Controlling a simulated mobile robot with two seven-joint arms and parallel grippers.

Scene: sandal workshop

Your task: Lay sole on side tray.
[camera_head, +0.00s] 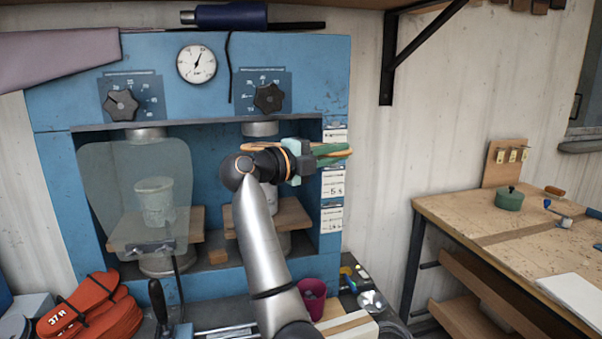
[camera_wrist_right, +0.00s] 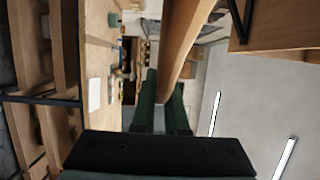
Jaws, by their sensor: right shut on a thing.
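My right gripper (camera_head: 334,152) is raised in front of the right side of the blue press, with its green fingers pointing right. It is shut on a tan sole, seen nearly edge-on as a long brown strip between the dark green fingers in the right wrist view (camera_wrist_right: 184,45). In the head view the sole shows only as a thin tan edge beside the fingers; my wrist hides part of it. The sole is held in the air, clear of any surface. I cannot tell which surface is the side tray. My left gripper is not in view.
The blue press (camera_head: 215,60) has a gauge, two black knobs and a clear guard (camera_head: 135,195). A maroon cup (camera_head: 311,298) stands low by my arm. A wooden bench (camera_head: 465,212) with a green pot (camera_head: 509,199) is right.

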